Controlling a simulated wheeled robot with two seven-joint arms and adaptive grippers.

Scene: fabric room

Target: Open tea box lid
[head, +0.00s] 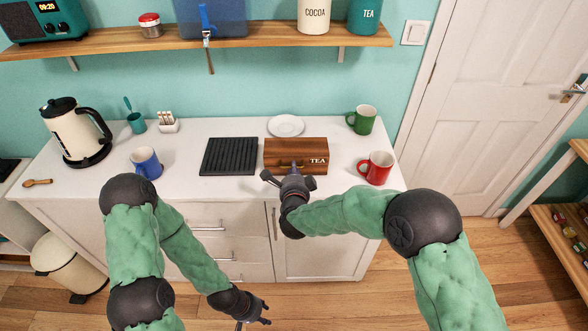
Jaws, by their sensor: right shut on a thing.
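The wooden tea box (314,147) stands on the white counter, with TEA lettered on its front at the right. Its lid looks closed. A small handle shows on its front. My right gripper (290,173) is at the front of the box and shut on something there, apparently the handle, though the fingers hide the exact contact. My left gripper (256,318) hangs low in front of the cabinet, well away from the box, near the bottom edge of the view. The spread of its fingers is too small to tell.
A black ridged tray (230,156) lies just left of the box. A white plate (286,126) is behind it. A red mug (376,168) and green mug (362,120) stand to the right. A blue mug (145,163) and kettle (74,132) are at the left.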

